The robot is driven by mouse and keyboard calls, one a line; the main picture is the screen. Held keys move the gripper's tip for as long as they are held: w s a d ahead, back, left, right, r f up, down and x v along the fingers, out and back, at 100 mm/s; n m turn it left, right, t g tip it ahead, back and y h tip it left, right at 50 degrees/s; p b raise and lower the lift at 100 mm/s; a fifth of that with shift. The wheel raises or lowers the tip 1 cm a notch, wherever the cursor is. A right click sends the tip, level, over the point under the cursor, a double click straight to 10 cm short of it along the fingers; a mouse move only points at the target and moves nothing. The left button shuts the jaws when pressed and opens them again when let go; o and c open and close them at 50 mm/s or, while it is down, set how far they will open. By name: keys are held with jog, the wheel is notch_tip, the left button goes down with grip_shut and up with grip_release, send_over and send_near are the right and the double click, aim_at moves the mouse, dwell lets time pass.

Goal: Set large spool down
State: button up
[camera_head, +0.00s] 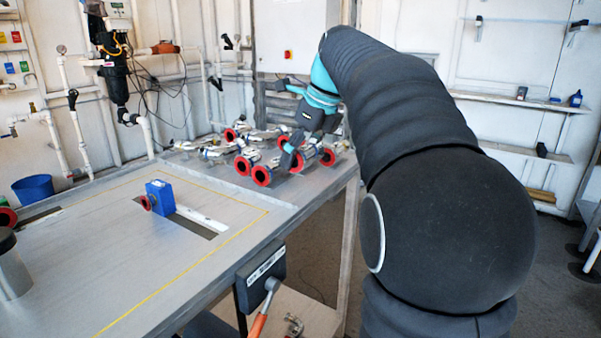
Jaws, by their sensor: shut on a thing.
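My gripper (290,157) is at the far right part of the metal bench, low among a group of silver pipe spools with red end rings. Its dark fingers are closed on a silver spool (309,155), which I take to be the large spool. A red ring (327,157) shows at the right end of this spool. My gripper and neighbouring parts cover some of it. I cannot tell whether the spool touches the bench top.
Other spools with red rings (262,176) crowd the bench's far end, close around my gripper. A blue block (160,197) with a red ring stands mid-bench near a slot. The yellow-outlined bench surface (110,245) is mostly clear. A blue bucket (33,188) stands at the left.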

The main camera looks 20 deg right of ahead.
jog(key=shift+f+b, duration=0.45)
jog(key=shift+f, duration=1.45)
jog(key=shift+f, duration=0.1)
jog(key=o, duration=1.2)
jog(key=p+v, duration=0.2)
jog(key=v, duration=1)
jog(key=shift+a, duration=0.1)
